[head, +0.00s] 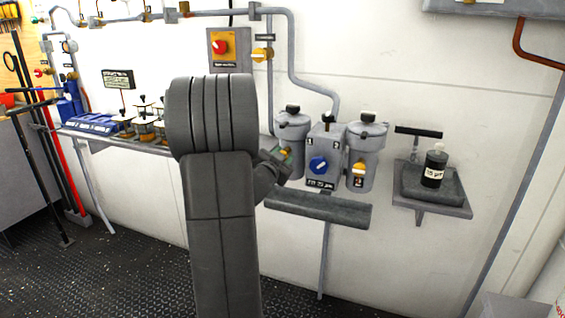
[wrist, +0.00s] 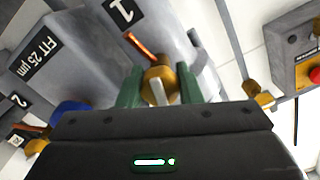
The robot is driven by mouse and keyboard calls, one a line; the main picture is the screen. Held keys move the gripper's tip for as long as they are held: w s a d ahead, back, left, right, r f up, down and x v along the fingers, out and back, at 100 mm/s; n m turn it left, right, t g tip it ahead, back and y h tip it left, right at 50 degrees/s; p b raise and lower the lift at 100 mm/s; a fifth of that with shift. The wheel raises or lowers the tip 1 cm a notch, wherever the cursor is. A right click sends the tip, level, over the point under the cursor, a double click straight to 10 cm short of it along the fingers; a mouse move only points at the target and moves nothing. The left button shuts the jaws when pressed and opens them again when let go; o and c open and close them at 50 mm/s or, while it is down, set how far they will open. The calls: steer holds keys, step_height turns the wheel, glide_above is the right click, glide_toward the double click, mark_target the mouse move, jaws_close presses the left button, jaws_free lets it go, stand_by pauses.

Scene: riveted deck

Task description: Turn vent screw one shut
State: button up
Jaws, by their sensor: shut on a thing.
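Vent screw one (wrist: 158,78) is a brass screw with a pale slot or bar. It sits beside the plate marked 1 (wrist: 122,11) in the wrist view. My gripper (wrist: 160,88) has its green fingers on both sides of the screw and is shut on it. In the head view my gripper (head: 281,157) is at the left grey canister (head: 291,131), and my arm hides much of that area. The screw is mostly hidden there. The second vent screw (head: 358,169) is yellow, low on the right canister (head: 366,143).
A blue knob (head: 318,165) is on the grey block between the canisters; it also shows in the wrist view (wrist: 72,107). A grey ledge (head: 320,208) juts out below. A bottle (head: 434,168) stands on the right shelf. A yellow valve handle (head: 261,55) is above.

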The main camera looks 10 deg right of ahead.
steer(key=m+b, duration=0.2)
steer(key=m, duration=0.2)
steer(key=shift+f+b, duration=0.2)
steer(key=shift+b, duration=0.15)
steer(key=m+b, duration=0.2)
steer(key=m, duration=0.1)
steer(key=shift+m, duration=0.3)
steer(key=m+b, duration=0.3)
steer(key=m, duration=0.1)
steer(key=shift+r+m+b, duration=0.1)
steer(key=shift+m+b, duration=0.75)
steer(key=shift+m, duration=0.75)
steer(key=o, duration=0.9)
steer(key=shift+o, duration=0.4)
steer(key=shift+r, duration=0.1)
